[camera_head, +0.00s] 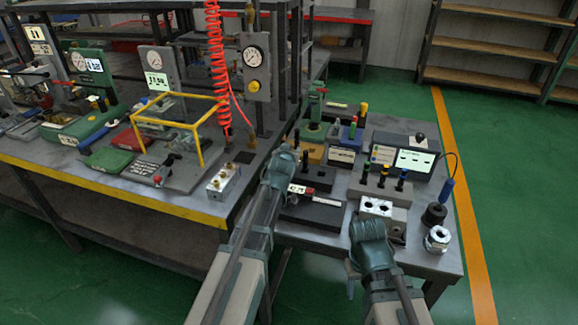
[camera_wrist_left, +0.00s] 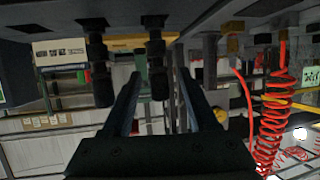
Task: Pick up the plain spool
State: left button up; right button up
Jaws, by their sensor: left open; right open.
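In the head view, several dark spools with coloured tops (camera_head: 382,177) stand upright in a grey rack (camera_head: 378,192) on the right-hand table. I cannot tell which is the plain spool. In the left wrist view, which is upside down, two dark ribbed spools (camera_wrist_left: 156,65) (camera_wrist_left: 100,70) show; one appears between my open left fingers (camera_wrist_left: 158,88), with no visible contact. In the head view my left gripper (camera_head: 283,160) is left of the rack, its fingertips hidden. My right gripper (camera_head: 369,232) is in front of a silver valve block (camera_head: 378,207); its fingers are mostly hidden.
A black cylinder (camera_head: 434,214) and a silver fitting (camera_head: 437,239) stand near the right edge. A display box (camera_head: 405,157) is behind the rack. A dark flat block (camera_head: 312,213) lies between the arms. A red coiled hose (camera_head: 217,65) hangs at left.

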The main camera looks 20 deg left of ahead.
pick_arm(q)
jog(key=shift+x, duration=1.1)
jog(key=shift+s, duration=0.1)
grip_shut()
